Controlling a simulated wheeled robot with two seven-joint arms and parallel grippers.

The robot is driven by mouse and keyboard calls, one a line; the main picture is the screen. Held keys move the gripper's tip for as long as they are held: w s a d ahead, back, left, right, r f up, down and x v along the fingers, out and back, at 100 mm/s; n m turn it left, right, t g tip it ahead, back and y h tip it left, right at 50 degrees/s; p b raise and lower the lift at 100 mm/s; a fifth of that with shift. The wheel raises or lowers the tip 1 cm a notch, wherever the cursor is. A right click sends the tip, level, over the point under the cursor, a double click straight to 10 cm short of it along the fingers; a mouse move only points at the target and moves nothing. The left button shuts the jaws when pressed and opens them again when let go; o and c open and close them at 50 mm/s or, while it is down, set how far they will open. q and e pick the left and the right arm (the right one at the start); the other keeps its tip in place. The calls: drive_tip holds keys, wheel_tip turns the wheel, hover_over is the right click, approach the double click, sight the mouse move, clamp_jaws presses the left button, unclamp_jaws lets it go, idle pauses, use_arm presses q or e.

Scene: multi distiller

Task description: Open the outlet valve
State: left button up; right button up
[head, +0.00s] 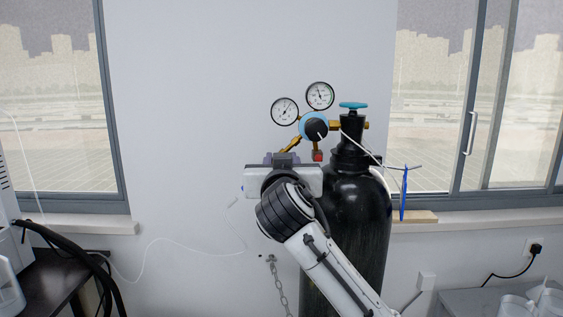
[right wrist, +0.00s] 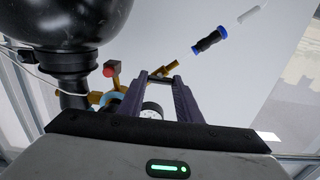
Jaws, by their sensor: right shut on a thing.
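A black gas cylinder (head: 345,230) stands by the wall with a teal handwheel (head: 353,105) on top. Its brass regulator carries two round gauges (head: 284,111) and a black knob (head: 315,129) on a light blue ring. The brass outlet valve (head: 291,146) slants down to the left of the knob. My right gripper (head: 283,158) is at this outlet, its hand below. In the right wrist view, the fingers (right wrist: 159,77) are shut on a small part of the outlet valve (right wrist: 170,69). The grip hides most of that part. My left gripper is out of view.
A red-ended fitting (head: 317,156) sits close to the right of my gripper. A blue-and-black hose fitting (right wrist: 210,41) lies beyond the fingertips in the wrist view. A chain (head: 277,285) hangs on the wall. The wall left of the gauges is clear.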

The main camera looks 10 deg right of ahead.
drive_tip(key=n+p, duration=0.1)
drive_tip(key=n, duration=0.7)
drive_tip(key=shift+f+n, duration=0.1)
drive_tip(key=shift+n, duration=0.3)
idle(0.4)
drive_tip(key=o, duration=1)
drive_tip(key=shift+o, duration=0.2)
drive_tip(key=shift+a, duration=0.1)
drive_tip(key=s+a+b, duration=0.2)
drive_tip(key=s, duration=0.8)
